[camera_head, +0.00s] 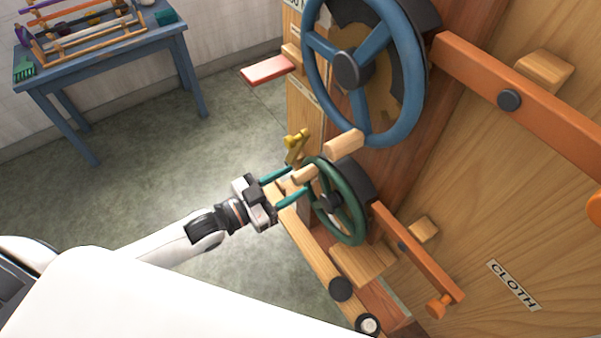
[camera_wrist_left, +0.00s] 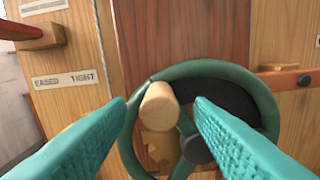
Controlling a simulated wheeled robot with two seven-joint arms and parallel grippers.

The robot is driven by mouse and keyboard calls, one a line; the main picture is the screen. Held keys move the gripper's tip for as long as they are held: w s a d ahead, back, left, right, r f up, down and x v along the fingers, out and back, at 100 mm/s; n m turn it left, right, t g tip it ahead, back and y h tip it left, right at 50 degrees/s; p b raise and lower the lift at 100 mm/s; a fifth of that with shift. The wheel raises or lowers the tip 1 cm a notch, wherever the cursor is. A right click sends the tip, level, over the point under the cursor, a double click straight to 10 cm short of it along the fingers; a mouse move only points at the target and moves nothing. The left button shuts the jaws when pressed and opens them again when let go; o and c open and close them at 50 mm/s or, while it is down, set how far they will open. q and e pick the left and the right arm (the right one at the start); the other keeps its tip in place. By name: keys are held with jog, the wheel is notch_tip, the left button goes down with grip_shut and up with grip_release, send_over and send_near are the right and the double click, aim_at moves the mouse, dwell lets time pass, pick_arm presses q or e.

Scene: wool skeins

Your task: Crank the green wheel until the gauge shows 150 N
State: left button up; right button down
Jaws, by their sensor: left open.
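The green wheel (camera_head: 341,214) stands upright on the wooden machine, below a larger blue wheel. A pale wooden crank knob (camera_head: 305,174) sticks out from its rim toward my left gripper. My left gripper (camera_head: 291,184) is open, its two teal fingers pointing at the wheel. In the left wrist view, the knob (camera_wrist_left: 160,107) appears between the fingertips, with a gap on each side, and the green wheel (camera_wrist_left: 205,68) shows behind it. Whether the fingers reach alongside the knob is hard to tell. I see no readable gauge. My right gripper is not in view.
The blue wheel (camera_head: 413,66) and its wooden knob (camera_head: 344,143) are just above. A brass lever (camera_head: 296,146) stands close to my gripper. An orange bar (camera_head: 420,250) crosses the panel at right. A blue table (camera_head: 105,62) stands at the back left; the floor between is clear.

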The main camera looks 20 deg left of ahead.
pick_arm(q)
jog(key=shift+x, duration=1.65)
